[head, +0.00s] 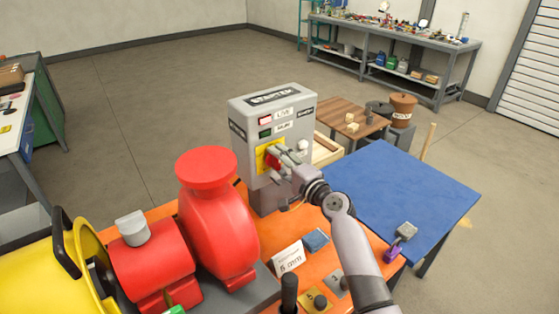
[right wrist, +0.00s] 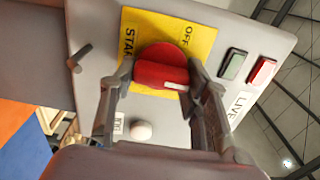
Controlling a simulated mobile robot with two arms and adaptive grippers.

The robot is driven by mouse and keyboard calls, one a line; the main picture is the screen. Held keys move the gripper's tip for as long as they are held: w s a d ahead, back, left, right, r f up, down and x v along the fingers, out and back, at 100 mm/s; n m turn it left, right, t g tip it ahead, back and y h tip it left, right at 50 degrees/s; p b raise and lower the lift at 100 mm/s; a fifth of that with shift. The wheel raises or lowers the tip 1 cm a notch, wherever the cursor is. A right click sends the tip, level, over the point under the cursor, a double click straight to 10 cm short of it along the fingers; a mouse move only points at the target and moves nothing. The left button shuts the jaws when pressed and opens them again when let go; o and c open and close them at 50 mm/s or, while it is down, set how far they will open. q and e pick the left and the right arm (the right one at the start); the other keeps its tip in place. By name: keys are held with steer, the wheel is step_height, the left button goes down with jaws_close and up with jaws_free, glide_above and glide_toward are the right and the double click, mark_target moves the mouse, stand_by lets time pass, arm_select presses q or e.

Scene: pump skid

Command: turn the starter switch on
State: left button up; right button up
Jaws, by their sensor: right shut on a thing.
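The grey starter box (head: 242,155) stands at the far end of the orange skid. On its front is a yellow plate (right wrist: 208,42) marked OFF and START, with a red rotary switch knob (right wrist: 160,62) in the middle. A white mark shows at the right end of the knob's bar in the right wrist view. My right gripper (head: 278,157) is at the front of the box, its fingers (right wrist: 158,88) on either side of the knob and shut on it. In the head view the gripper hides part of the knob. My left gripper is not in view.
A red indicator (right wrist: 263,71) and a dark green one (right wrist: 233,64) sit beside the plate. A red pump (head: 215,225) stands close left of my right arm. A blue-topped table (head: 410,190) is to the right. A white card (head: 288,259) stands on the skid.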

steer(key=shift+f, duration=0.1)
stand_by(0.3)
steer(key=o, duration=1.2)
steer(key=shift+c, duration=0.2)
steer(key=shift+s+d, duration=0.1)
steer(key=v, duration=1.2)
